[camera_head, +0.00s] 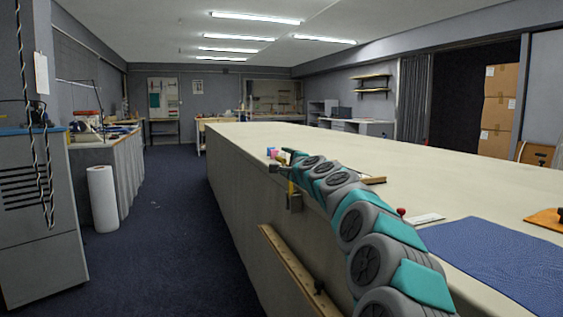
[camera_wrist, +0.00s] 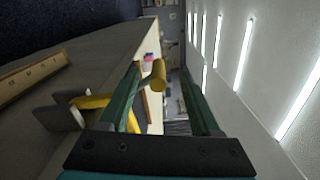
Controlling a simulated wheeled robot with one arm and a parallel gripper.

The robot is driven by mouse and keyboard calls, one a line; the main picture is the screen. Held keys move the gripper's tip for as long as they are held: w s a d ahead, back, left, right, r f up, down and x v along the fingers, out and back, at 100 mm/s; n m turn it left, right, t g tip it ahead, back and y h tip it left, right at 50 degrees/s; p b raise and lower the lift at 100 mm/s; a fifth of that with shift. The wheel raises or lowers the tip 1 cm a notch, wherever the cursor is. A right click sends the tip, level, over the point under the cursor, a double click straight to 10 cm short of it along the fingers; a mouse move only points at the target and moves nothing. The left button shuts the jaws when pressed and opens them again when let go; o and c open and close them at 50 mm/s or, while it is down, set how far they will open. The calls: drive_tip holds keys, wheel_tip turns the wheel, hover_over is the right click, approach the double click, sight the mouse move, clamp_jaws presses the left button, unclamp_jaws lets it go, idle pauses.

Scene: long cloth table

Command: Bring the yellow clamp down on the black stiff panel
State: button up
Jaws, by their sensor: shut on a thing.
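My gripper (camera_head: 277,170) is at the near left edge of the long table, at the end of my outstretched arm. In the wrist view its two green fingers (camera_wrist: 160,72) are closed about the yellow clamp's rounded handle end (camera_wrist: 158,76). The yellow clamp (camera_head: 292,188) shows just under the gripper at the table edge. Its yellow arm (camera_wrist: 92,101) and grey jaw parts show at left in the wrist view, partly behind a finger. I cannot make out the black stiff panel for certain, nor whether the clamp touches it.
The cream-topped table (camera_head: 330,145) runs far back. A wooden strip (camera_head: 285,260) is fixed along its side. Small pink and blue items (camera_head: 271,152) stand beyond the gripper. A blue mat (camera_head: 495,260), an orange board (camera_head: 546,217) and a white card (camera_head: 426,219) lie at right.

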drive_tip(key=shift+s+d+r, duration=0.1)
drive_tip(key=shift+d+r, duration=0.05)
drive_tip(key=shift+d, duration=0.65)
drive_tip(key=s+b, duration=0.1)
drive_tip(key=s, duration=0.6)
drive_tip(key=shift+s+d+b, duration=0.15)
drive_tip(key=shift+d+b, duration=0.2)
drive_tip(key=shift+b, duration=0.05)
drive_tip(key=shift+a, duration=0.1)
